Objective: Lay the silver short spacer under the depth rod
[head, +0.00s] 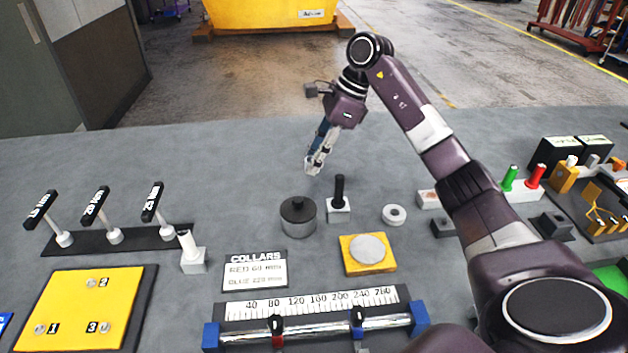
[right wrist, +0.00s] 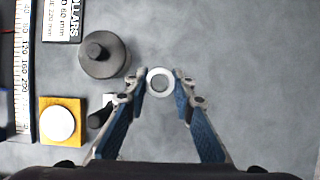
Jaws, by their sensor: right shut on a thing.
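My right gripper (head: 315,165) hangs above the table behind the dark round weight. In the right wrist view its fingertips (right wrist: 160,84) close on both sides of a small silver ring-shaped spacer (right wrist: 160,82), seen from above. In the head view the spacer is hard to make out at the fingertips. I cannot tell for sure which thing is the depth rod. A black upright rod (head: 339,189) stands on a small light base; it also shows in the right wrist view (right wrist: 99,118). My left gripper is not in view.
Near the hand are the dark weight (head: 298,219), a pale ring (head: 394,214) and a yellow block with a silver disc (head: 350,261). A scale with a horizontal collared rod (head: 318,325) lies in front. Labelled posts (head: 110,238) stand left. The table behind the weight is clear.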

